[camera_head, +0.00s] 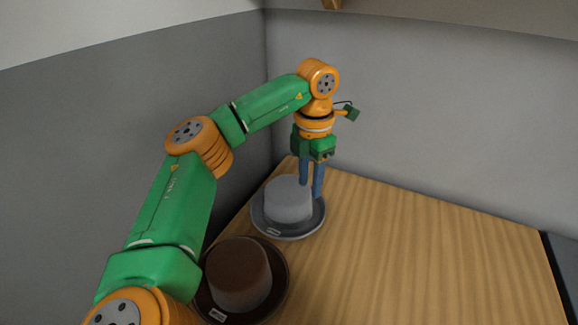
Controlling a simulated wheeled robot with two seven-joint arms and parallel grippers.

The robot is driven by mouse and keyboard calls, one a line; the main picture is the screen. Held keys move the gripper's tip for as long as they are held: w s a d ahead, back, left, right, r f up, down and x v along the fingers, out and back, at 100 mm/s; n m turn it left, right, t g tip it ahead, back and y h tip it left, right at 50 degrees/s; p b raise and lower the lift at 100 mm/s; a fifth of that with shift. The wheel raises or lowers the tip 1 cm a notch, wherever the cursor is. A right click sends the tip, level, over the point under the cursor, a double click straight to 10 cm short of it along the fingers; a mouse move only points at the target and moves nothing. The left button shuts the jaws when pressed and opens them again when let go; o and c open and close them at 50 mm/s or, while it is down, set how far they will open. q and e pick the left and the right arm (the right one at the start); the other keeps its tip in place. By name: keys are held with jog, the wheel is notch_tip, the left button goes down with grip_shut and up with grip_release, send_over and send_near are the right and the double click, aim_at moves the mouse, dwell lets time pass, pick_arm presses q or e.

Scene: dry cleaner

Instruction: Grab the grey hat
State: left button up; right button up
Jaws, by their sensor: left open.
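The grey hat (287,201) sits on the wooden table near its back left corner, crown up, with a darker grey brim and a small white tag at its front. My left gripper (312,192) points straight down at the hat's right rear side. Its two blue fingers are open, and their tips overlap the crown's right edge and the brim in the picture. I cannot tell whether they touch the hat or straddle the brim. My right gripper is not in view.
A brown hat (238,275) with a dark brim lies in front of the grey hat, partly behind my left arm. The wooden table (430,250) is clear to the right. Grey walls stand close behind and to the left of the table.

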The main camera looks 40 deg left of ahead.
pick_arm(q)
jog(key=b, duration=0.7)
send_over(309, 232)
jog(key=f, duration=1)
jog(key=shift+s+a, duration=0.15)
jog(key=shift+a, duration=0.1)
jog(key=f, duration=0.6)
jog(key=shift+d+f, duration=0.25)
grip_shut()
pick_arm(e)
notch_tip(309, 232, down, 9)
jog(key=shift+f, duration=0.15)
